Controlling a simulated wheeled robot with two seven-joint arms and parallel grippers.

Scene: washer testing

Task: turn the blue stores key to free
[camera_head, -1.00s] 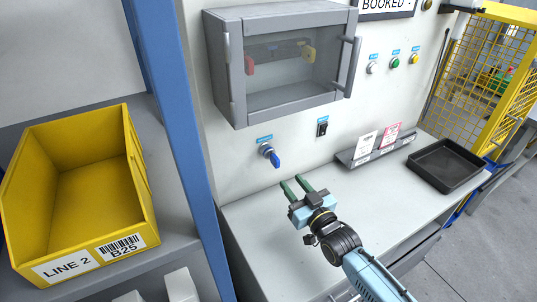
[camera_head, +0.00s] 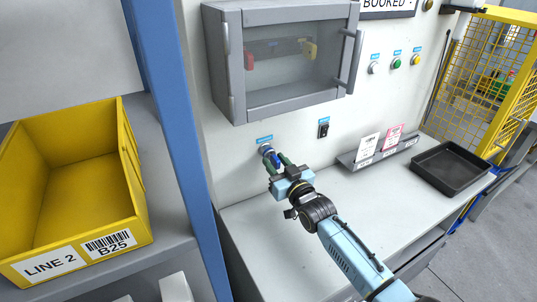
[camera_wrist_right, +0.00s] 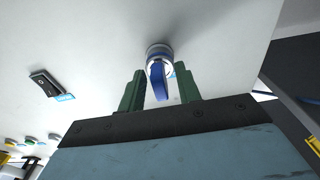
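The blue stores key (camera_head: 271,158) sits in a round silver switch on the pale wall panel, under a small blue label. In the right wrist view the blue key (camera_wrist_right: 158,82) shows between the two green fingers, with a gap visible on either side. My right gripper (camera_head: 276,164) is open around the key. It also shows in the right wrist view (camera_wrist_right: 160,92), with its fingertips near the wall panel. The key's lettering is too small to read. My left gripper is in neither view.
A glass-fronted grey cabinet (camera_head: 283,98) hangs above the key. A black rocker switch (camera_head: 323,131) is to its right. A card rack (camera_head: 372,158) and a black tray (camera_head: 450,168) are on the bench. A blue post (camera_head: 172,130) and yellow bin (camera_head: 75,190) stand left.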

